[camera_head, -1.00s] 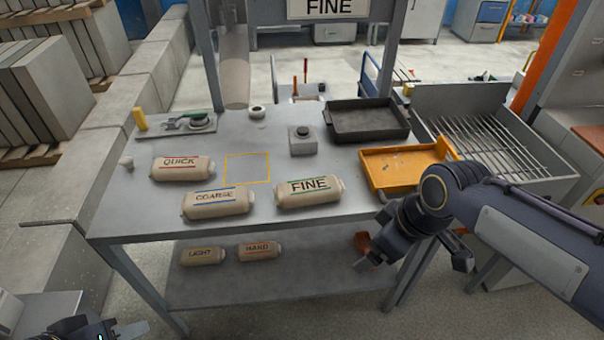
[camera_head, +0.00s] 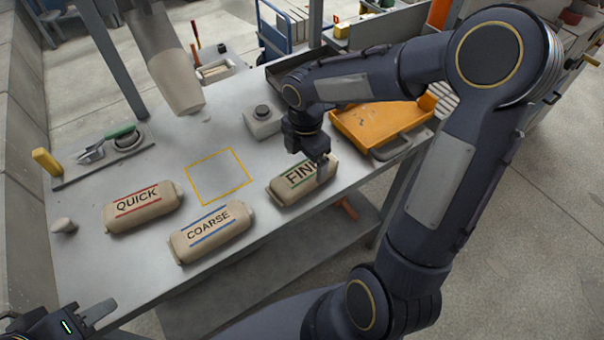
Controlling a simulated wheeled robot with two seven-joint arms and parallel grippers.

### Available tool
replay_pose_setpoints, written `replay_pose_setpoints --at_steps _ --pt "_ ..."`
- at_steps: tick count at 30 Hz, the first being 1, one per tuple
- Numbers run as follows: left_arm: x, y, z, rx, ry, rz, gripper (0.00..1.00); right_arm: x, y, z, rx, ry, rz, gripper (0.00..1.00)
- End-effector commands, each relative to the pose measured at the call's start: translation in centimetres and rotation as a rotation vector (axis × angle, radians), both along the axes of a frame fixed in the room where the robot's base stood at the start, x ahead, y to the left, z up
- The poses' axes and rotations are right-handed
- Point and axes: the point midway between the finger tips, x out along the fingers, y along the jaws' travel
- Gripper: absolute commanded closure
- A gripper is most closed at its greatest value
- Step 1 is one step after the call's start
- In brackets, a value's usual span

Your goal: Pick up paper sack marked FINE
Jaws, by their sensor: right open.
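The paper sack marked FINE (camera_head: 290,186) lies on the grey table, tan with a green stripe. Its right end is partly covered by my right gripper (camera_head: 322,172). That gripper points down at the sack's right part with its jaws open, one finger in front of the sack's near side. I cannot tell whether the fingers touch the sack. My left gripper (camera_head: 92,318) is at the lower left corner, away from the sacks, and only partly in view; its jaw state is unclear.
Sacks marked COARSE (camera_head: 212,234) and QUICK (camera_head: 142,208) lie to the left. A yellow outlined square (camera_head: 219,176) on the table is empty. A grey block with a knob (camera_head: 262,122) stands behind FINE. An orange tray (camera_head: 375,122) and a dark tray (camera_head: 285,72) lie further back.

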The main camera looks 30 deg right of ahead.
Motion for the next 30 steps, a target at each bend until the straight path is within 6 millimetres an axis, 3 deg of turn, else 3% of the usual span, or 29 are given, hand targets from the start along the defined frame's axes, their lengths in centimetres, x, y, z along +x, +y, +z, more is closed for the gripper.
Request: replay_pose_setpoints --at_steps 9,17,30 --pt "0.0 0.0 0.5 0.0 0.0 0.0 0.64 -0.1 0.1 -4.3 0.001 0.002 0.0 0.09" --pt "0.0 0.0 0.5 0.0 0.0 0.0 0.64 0.0 0.1 -4.7 0.001 0.0 -0.001 0.09" --pt "0.0 0.0 0.5 0.0 0.0 0.0 0.64 0.0 0.1 -4.6 0.001 -0.001 -0.001 0.64"
